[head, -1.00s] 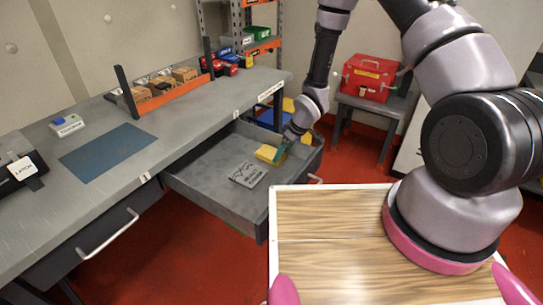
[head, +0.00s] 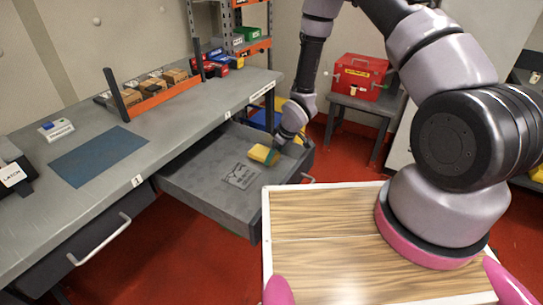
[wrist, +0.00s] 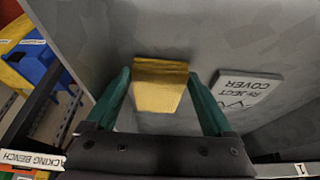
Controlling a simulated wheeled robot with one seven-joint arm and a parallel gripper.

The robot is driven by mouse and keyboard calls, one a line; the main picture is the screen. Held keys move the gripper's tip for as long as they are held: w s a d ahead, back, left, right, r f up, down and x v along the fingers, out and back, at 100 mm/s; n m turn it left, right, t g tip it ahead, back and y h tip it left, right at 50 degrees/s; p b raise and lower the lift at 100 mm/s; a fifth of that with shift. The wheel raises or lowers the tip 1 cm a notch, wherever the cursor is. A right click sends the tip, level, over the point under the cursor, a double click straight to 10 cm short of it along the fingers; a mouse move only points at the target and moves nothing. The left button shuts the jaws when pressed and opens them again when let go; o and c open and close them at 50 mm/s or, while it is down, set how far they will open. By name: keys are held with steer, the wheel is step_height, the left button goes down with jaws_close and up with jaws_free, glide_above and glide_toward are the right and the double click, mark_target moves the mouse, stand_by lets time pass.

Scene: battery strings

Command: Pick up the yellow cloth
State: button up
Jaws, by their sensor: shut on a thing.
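The yellow cloth (head: 259,153) is a small folded block at the open grey drawer (head: 205,180), near its right end. In the wrist view the cloth (wrist: 159,85) sits between the two green fingers. My gripper (head: 271,156) is shut on it, reaching in from above. I cannot tell whether the cloth touches the drawer floor. A grey "reject cover" plate (head: 240,176) lies flat in the drawer, beside the cloth and apart from it; it also shows in the wrist view (wrist: 245,88).
The grey workbench (head: 195,115) stands over the drawer and holds a blue mat (head: 98,155) and an orange-fronted rack (head: 165,97). A red box (head: 360,76) stands on a small table behind. My wooden tray top is in front.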

step_height(320, 180, up, 10)
steer(key=shift+f, duration=0.25)
stand_by(0.3)
